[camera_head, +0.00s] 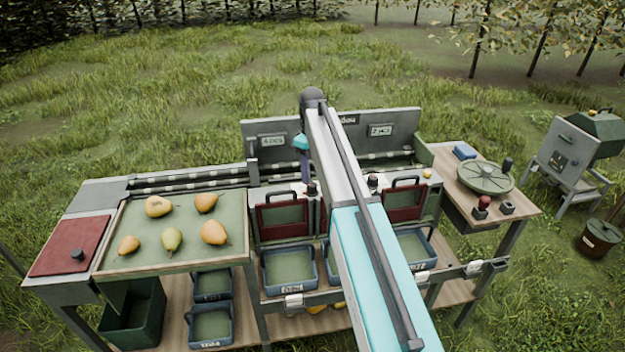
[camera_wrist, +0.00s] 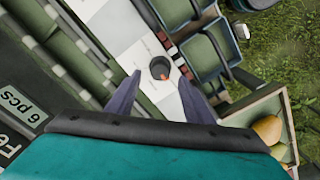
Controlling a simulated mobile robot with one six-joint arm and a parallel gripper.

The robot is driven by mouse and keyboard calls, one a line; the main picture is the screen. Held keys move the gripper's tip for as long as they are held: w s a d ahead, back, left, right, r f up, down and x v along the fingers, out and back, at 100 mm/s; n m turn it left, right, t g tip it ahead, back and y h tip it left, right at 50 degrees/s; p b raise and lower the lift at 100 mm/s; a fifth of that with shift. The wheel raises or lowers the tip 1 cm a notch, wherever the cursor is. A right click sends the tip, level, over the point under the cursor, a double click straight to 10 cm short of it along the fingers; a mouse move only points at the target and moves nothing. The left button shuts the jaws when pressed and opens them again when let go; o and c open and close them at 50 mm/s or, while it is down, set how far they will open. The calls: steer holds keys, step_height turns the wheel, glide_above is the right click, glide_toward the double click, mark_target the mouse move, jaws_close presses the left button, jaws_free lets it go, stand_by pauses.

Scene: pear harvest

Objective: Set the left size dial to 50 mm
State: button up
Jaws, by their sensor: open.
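The left size dial (camera_head: 311,188) is a small dark knob on a pale plate behind the left red-framed gate. In the wrist view the dial (camera_wrist: 158,68) is a round dark grey knob with an orange-red mark at its lower right. Its scale print is too small to read. My gripper (camera_head: 305,178) points down over this dial, partly hidden by my arm in the head view. In the wrist view my gripper (camera_wrist: 160,80) is open and empty, with the dial between and just beyond its purple fingertips. I cannot tell whether they touch it.
A second dial (camera_head: 373,181) stands right of my arm. The left red-framed gate (camera_head: 262,222) has a raised handle close in front of the left dial. A tray (camera_head: 190,258) with several pears lies left. An upright sign panel (camera_head: 405,120) stands behind.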

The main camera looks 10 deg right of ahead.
mark_target(312, 184)
step_height(312, 184, up, 10)
steer(key=b, duration=0.2)
steer(key=shift+f, duration=0.2)
stand_by(0.6)
